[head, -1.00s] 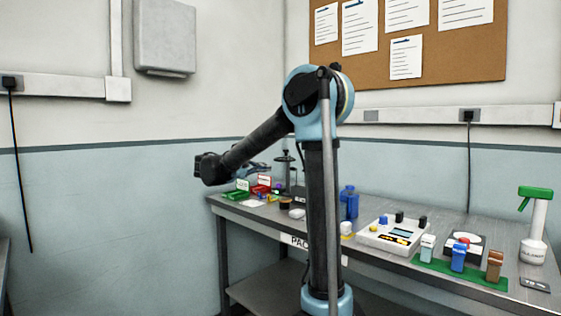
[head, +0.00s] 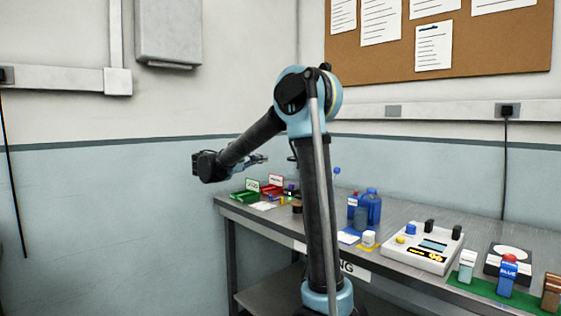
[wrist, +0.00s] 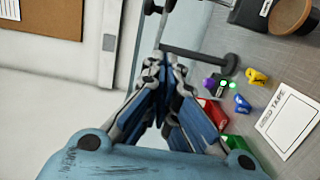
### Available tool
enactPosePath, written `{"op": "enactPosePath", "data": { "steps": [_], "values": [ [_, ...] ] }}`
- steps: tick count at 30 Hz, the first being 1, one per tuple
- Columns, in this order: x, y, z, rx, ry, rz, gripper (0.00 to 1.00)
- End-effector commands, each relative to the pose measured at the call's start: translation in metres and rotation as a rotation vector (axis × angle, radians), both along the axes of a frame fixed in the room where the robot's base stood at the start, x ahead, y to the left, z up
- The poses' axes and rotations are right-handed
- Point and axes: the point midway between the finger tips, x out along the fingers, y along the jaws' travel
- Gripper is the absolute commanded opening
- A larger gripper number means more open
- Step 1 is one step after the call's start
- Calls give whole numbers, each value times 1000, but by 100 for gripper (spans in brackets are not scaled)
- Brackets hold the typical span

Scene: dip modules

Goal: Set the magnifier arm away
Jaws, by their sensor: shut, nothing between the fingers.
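In the wrist view a dark post with a round disc at its end (wrist: 205,57) stands just past my fingertips; it looks like part of the magnifier arm. More dark jointed pieces show at the top edge of that view, partly cut off. In the head view most of this stand is hidden behind my own arm. My gripper (head: 258,160) is above the far left end of the bench, and in the wrist view (wrist: 162,68) its fingers are shut and empty. I cannot tell whether the fingertips touch the post.
The bench (head: 405,213) carries a green bin (head: 244,197), a red bin (head: 271,190), blue bottles (head: 371,206), and a white instrument (head: 422,248). A white card (wrist: 288,122) and small coloured pieces lie near the gripper. Wall space left of the bench is clear.

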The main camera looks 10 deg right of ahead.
Motion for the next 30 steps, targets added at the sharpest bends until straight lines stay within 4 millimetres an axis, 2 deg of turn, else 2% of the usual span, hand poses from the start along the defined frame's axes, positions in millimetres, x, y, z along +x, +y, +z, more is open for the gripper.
{"op": "enactPosePath", "data": {
  "steps": [5,19,24,30],
  "values": [
    [9,-19,0,0,0,-5,0],
    [47,-92,0,0,0,-6,0],
    [39,-113,0,0,0,-4,0],
    [35,-126,0,0,0,-4,0]
  ]
}}
